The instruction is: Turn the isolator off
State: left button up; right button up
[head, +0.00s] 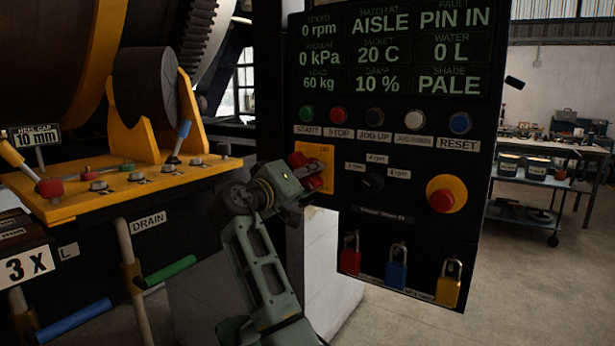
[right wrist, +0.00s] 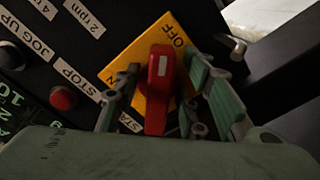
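The isolator is a red rotary handle (head: 308,172) on a yellow plate (head: 325,152) on the black control panel. In the right wrist view the red handle (right wrist: 159,88) stands out from the yellow plate (right wrist: 128,62), which has OFF at its upper right and a partly hidden label at its left. The handle's top end lies between the two labels. My right gripper (head: 300,180) is at the isolator. In the right wrist view its fingers (right wrist: 163,104) straddle the handle, one on each side, with gaps visible. It partly hides the plate. My left gripper is not in view.
Close to the isolator are a row of push buttons (head: 338,115), a small black selector (head: 372,183) and a red emergency stop (head: 442,200). Padlocks (head: 397,268) hang below. The yellow lever console (head: 110,183) is at left. A cart (head: 530,190) stands far right.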

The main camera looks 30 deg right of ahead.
jog(key=v, duration=1.2)
jog(key=shift+f, duration=0.15)
